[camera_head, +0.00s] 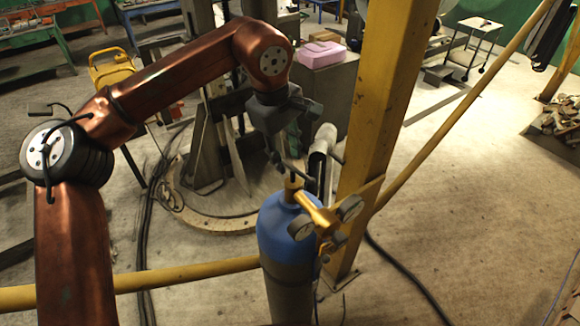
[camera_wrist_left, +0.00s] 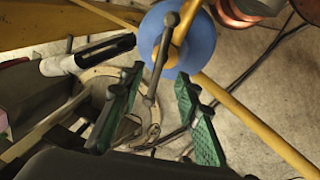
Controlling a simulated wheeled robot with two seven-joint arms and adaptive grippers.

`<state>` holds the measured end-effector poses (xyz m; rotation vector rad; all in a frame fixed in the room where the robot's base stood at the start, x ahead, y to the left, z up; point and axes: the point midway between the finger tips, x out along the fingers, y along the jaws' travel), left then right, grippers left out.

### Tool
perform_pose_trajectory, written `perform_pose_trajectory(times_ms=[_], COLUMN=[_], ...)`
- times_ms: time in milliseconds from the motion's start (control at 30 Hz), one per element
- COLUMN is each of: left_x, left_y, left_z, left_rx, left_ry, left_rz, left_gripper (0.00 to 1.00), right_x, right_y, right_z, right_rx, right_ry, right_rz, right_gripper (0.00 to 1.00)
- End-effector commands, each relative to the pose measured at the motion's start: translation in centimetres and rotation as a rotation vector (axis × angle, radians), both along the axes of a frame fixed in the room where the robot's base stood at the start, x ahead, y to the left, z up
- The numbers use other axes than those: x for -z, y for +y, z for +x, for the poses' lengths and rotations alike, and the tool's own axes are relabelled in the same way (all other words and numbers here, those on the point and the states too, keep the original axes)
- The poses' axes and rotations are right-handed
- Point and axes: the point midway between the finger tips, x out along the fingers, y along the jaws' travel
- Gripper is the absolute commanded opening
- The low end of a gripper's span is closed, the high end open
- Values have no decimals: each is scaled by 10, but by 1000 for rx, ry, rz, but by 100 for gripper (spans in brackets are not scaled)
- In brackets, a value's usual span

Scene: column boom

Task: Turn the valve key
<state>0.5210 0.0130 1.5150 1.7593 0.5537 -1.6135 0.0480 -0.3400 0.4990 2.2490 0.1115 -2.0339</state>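The gas cylinder (camera_head: 287,245) stands upright with a blue shoulder and grey body; its blue top also shows in the left wrist view (camera_wrist_left: 203,40). A brass valve with a regulator (camera_head: 318,215) and round gauges sits on it. The valve key (camera_wrist_left: 163,55), a grey bar with rounded ends, lies across the valve top; in the head view it is small and dark, partly hidden by the gripper. My left gripper (camera_wrist_left: 158,80) is open, its green-padded fingers on either side of the key's near end, with gaps visible. It hangs just above the valve in the head view (camera_head: 290,155). My right gripper is not in view.
A yellow post (camera_head: 382,110) rises close behind the cylinder on the right. A yellow rail (camera_head: 190,272) runs behind the cylinder at left. A pale pipe (camera_head: 321,150) stands near the gripper. A pink box (camera_head: 322,54) sits on a grey block behind. Open floor lies right.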

Motion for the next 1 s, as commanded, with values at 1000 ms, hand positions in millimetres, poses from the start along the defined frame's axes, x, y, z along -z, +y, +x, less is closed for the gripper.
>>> perform_pose_trajectory(times_ms=[1000], left_x=[44], left_y=[-7], left_z=[6], left_rx=[1], left_ry=[1], left_rz=[-4], left_gripper=[6], right_x=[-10], right_y=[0], right_z=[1], right_rx=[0], right_ry=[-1], right_rz=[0], right_gripper=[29])
